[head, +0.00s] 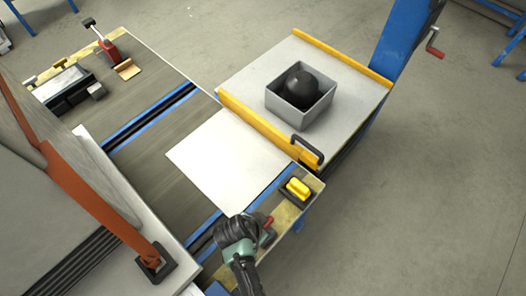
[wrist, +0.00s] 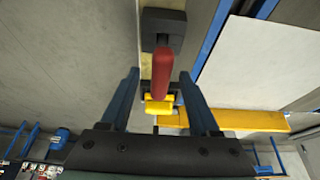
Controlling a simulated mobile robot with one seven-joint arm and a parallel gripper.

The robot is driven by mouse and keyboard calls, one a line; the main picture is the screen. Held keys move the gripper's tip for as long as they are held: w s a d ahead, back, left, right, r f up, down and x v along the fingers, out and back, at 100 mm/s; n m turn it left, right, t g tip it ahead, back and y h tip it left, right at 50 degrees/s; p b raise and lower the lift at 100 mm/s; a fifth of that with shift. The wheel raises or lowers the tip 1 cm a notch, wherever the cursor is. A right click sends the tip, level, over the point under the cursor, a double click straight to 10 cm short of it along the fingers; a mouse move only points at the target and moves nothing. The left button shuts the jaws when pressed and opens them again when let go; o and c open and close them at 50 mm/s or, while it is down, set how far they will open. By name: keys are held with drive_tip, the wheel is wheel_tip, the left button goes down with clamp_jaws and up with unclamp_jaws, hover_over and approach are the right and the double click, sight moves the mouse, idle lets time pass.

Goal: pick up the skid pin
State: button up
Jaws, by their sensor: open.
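The skid pin, which I take to be the red upright piece (wrist: 162,72), shows in the wrist view between the two dark blue fingers of my gripper (wrist: 161,78). The fingers are apart, with a gap visible on each side of the red piece. It appears to rise from a black block (wrist: 163,20) on the pale strip. In the head view only a bit of the red piece (head: 269,219) shows beside my gripper (head: 262,229); its lower part is hidden there. I cannot tell whether either finger touches it.
A yellow block (head: 298,188) sits in a black holder at the bench corner, close to my gripper. A white plate (head: 222,160) lies beside it. A grey box (head: 312,111) holding a black ball stands on the side table (head: 250,75) with yellow rails (head: 257,121).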

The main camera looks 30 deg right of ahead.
drive_tip(key=shift+f, duration=0.15)
clamp_jaws()
idle(0.4)
